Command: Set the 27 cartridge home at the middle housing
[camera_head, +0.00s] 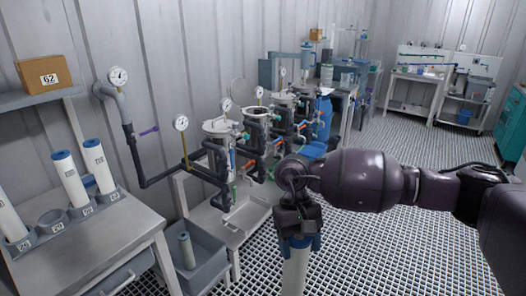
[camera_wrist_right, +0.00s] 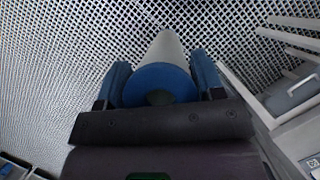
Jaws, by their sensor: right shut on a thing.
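My right gripper (camera_head: 298,238) is shut on a white cartridge (camera_head: 296,270) with a blue end cap. The cartridge hangs upright below it, over the grating floor and apart from the housings. In the right wrist view the blue cap (camera_wrist_right: 160,80) sits between the two blue fingers (camera_wrist_right: 160,88); no number shows on it. A row of steel housings runs away along the wall: the nearest (camera_head: 218,150), then another (camera_head: 258,132), then one farther back (camera_head: 284,112). They stand left of and beyond the gripper. Their insides are hard to make out. My left gripper is out of view.
A rack (camera_head: 68,222) on the left bench (camera_head: 110,240) holds several cartridges and has one empty socket (camera_head: 52,217). A grey bin (camera_head: 207,268) with a used-looking cartridge (camera_head: 187,250) stands below. A white tray (camera_head: 248,214) lies before the housings. The grating floor (camera_head: 400,260) is clear at right.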

